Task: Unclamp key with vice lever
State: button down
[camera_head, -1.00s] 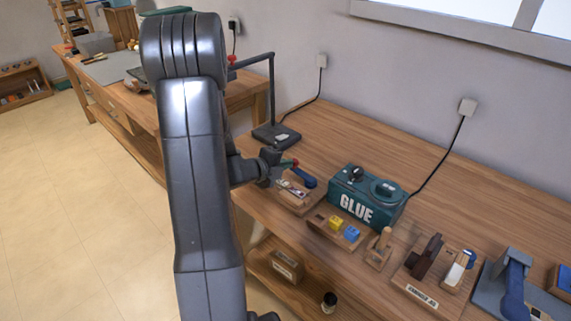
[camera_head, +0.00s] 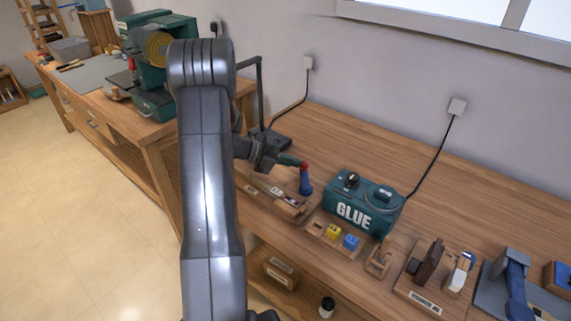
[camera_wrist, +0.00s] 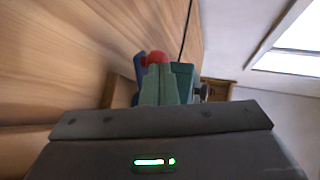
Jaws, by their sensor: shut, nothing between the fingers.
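The vice lever is blue (camera_head: 306,184) with a red knob (camera_head: 303,165) and stands about upright on a wooden clamping block (camera_head: 268,189) at the front of the bench. A pale key piece (camera_head: 291,203) lies at the block's right end; whether it is still pinched cannot be told. My gripper (camera_head: 294,161) is shut and empty, its green fingertips at or very close to the knob. In the wrist view, the shut fingers (camera_wrist: 161,72) partly cover the red knob (camera_wrist: 158,57) and the blue lever (camera_wrist: 139,66). Contact cannot be told.
A teal glue box (camera_head: 364,203) stands right of the lever. A wooden tray with yellow and blue cubes (camera_head: 351,241) is in front of it. A black lamp stand (camera_head: 260,95) is behind my gripper. Bare bench (camera_head: 360,145) lies behind the glue box.

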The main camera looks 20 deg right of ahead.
jog(key=shift+d+f+m+g+y, duration=0.1)
jog(key=shift+d+m+g+y, duration=0.3)
jog(key=shift+d+m+g, duration=0.45)
jog(key=shift+s+d+b, duration=0.15)
jog(key=shift+d+b, duration=0.15)
jog(key=shift+d, duration=0.25)
jog(key=shift+s+d+b, duration=0.15)
jog(key=shift+d+b, duration=0.1)
jog(key=shift+d, duration=0.3)
jog(key=shift+s+d, duration=0.3)
jog(key=shift+d, duration=0.4)
jog(key=b+v, duration=0.1)
jog(key=v, duration=0.6)
jog(key=shift+a, duration=0.25)
jog(key=shift+w, duration=0.1)
jog(key=shift+d, duration=0.1)
